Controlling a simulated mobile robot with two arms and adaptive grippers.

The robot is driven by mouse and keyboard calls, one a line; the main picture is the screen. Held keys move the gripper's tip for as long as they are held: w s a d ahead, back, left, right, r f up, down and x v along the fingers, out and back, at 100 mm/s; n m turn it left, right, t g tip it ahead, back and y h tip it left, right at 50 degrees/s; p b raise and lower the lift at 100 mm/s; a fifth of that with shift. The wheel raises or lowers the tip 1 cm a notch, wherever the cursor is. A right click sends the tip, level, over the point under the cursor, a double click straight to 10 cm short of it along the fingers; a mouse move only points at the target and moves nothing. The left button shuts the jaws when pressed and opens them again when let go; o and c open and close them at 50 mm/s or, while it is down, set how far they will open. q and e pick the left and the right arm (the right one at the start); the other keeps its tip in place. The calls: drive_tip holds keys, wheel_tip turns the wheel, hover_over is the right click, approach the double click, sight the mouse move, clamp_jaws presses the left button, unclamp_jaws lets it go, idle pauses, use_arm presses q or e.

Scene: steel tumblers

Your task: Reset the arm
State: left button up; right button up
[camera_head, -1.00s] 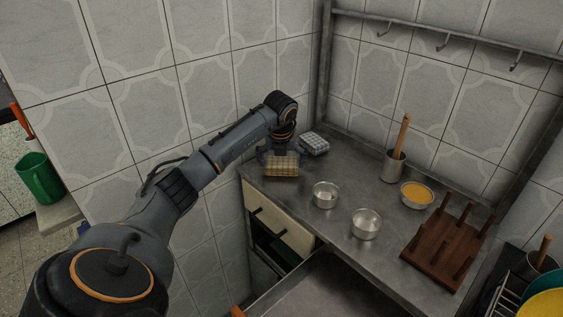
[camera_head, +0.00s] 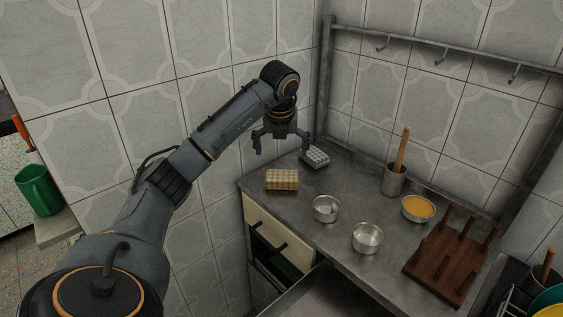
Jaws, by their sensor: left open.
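My left arm reaches in from the left. My left gripper (camera_head: 281,148) is open and empty, pointing down above the back left end of the steel counter (camera_head: 345,195). A folded yellow checked cloth (camera_head: 282,179) lies on the counter below the gripper, apart from it. A folded grey checked cloth (camera_head: 314,158) lies behind it to the right, close to the gripper's right finger in the picture. My right gripper is not in view.
Two steel bowls, one (camera_head: 326,208) and another (camera_head: 367,238), stand mid-counter. Behind are a steel tumbler (camera_head: 393,180) with a wooden handle and a bowl of yellow food (camera_head: 418,208). A wooden rack (camera_head: 446,262) stands right. A hook rail (camera_head: 440,42) spans the wall above.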

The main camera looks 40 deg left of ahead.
use_arm(q)
drive_tip(key=shift+s+d+r, duration=0.1)
drive_tip(key=shift+s+r, duration=0.05)
drive_tip(key=shift+r, duration=0.3)
